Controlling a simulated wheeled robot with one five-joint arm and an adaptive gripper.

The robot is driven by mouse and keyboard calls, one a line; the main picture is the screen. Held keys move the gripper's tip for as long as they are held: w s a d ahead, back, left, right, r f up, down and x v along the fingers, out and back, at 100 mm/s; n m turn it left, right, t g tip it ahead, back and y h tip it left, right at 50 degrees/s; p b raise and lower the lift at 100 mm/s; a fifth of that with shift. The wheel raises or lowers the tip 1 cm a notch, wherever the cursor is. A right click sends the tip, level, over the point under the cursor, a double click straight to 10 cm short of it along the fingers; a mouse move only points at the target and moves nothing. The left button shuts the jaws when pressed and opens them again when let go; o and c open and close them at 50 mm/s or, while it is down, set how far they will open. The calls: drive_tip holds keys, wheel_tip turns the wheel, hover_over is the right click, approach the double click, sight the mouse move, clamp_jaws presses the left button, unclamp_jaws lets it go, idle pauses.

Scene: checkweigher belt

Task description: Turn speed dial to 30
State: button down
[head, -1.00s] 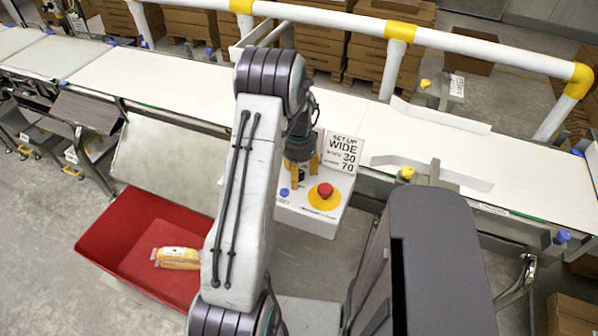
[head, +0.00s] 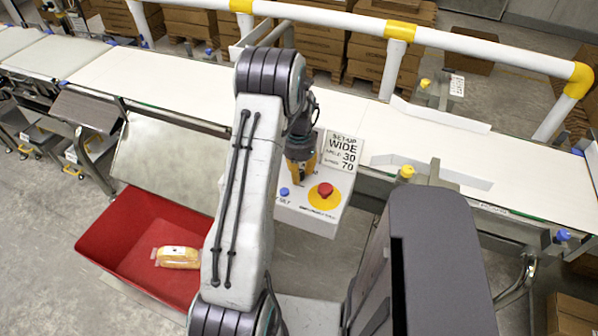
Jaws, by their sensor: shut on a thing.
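The white control box (head: 307,219) stands at the near side of the belt, with a red stop button (head: 325,190) on a yellow disc and a small blue button (head: 284,192). A sign (head: 343,154) behind it reads "SET-UP WIDE", with 30 and 70 below. My gripper (head: 300,178) points down at the back left of the box top, its yellow fingers close together. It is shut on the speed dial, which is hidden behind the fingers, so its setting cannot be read.
A white belt (head: 170,85) runs behind the box, with guide rails (head: 440,116) at right. A red bin (head: 112,228) holding a wrapped loaf (head: 178,257) stands at left. A white and yellow guard rail (head: 340,20) crosses the back.

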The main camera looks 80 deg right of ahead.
drive_tip(key=shift+f+b, duration=0.1)
drive_tip(key=shift+b, duration=0.2)
drive_tip(key=n+b, duration=0.2)
drive_tip(key=n, duration=0.2)
drive_tip(key=shift+f, duration=0.1)
drive_tip(key=shift+a+n+b, duration=0.1)
drive_tip(key=shift+n+b, duration=0.8)
drive_tip(key=shift+n, duration=1.4)
drive_tip(key=c, duration=0.9)
unclamp_jaws()
drive_tip(key=shift+o, duration=0.2)
drive_tip(key=shift+r, duration=0.2)
wheel_tip(320, 180, up, 12)
